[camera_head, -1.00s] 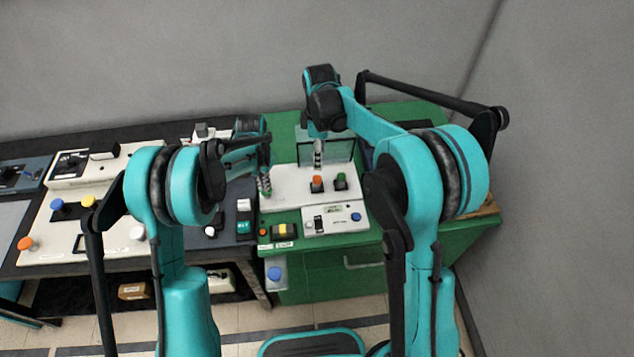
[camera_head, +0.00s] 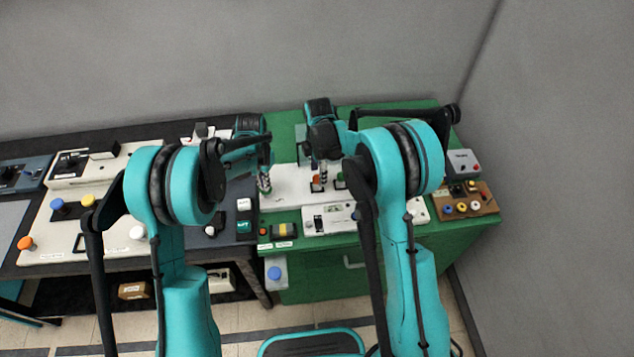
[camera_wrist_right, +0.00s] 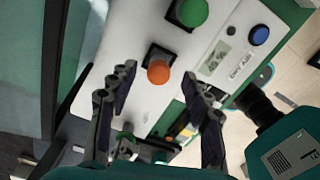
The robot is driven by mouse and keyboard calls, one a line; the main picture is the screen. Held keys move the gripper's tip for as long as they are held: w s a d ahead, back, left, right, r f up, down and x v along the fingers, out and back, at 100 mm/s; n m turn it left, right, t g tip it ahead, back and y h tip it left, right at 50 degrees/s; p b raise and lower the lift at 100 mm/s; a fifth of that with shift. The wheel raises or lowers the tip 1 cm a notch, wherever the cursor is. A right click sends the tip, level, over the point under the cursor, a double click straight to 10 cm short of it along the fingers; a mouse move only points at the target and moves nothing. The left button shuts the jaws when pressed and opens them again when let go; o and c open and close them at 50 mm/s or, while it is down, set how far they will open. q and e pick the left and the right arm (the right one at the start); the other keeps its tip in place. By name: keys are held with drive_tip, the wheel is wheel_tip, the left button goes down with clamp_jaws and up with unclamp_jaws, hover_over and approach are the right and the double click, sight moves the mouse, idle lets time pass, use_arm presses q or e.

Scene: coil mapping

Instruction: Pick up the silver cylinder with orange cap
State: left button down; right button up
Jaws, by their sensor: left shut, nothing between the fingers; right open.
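The orange cap (camera_head: 316,185) stands upright on a dark square base on the white panel (camera_head: 290,188). In the right wrist view the orange cap (camera_wrist_right: 158,71) is seen nearly from above, and its silver body is hidden. My right gripper (camera_head: 323,176) points down over the panel beside the cap. In the wrist view my right gripper (camera_wrist_right: 157,80) is open, with one finger on each side of the cap and nothing held. My left gripper (camera_head: 265,184) is shut and empty over the panel's left end.
A green-capped piece (camera_wrist_right: 192,12) stands close to the orange one. A white control box (camera_head: 330,218) with a blue button (camera_wrist_right: 259,35) lies in front of the panel. A wooden board (camera_head: 468,203) with several coloured knobs sits on the green cabinet's right (camera_head: 305,265).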

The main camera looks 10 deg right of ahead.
drive_tip(key=shift+a+f, duration=0.1)
drive_tip(key=shift+f, duration=1.9)
clamp_jaws()
drive_tip(key=r, duration=1)
drive_tip(key=shift+s+r, duration=0.1)
drive_tip(key=shift+s, duration=0.2)
drive_tip(key=s+r, duration=0.4)
drive_tip(key=s, duration=0.4)
drive_tip(key=shift+s+r, duration=0.2)
drive_tip(key=shift+r, duration=0.2)
use_arm(q)
drive_tip(key=shift+r, duration=0.1)
wheel_tip(320, 180, up, 8)
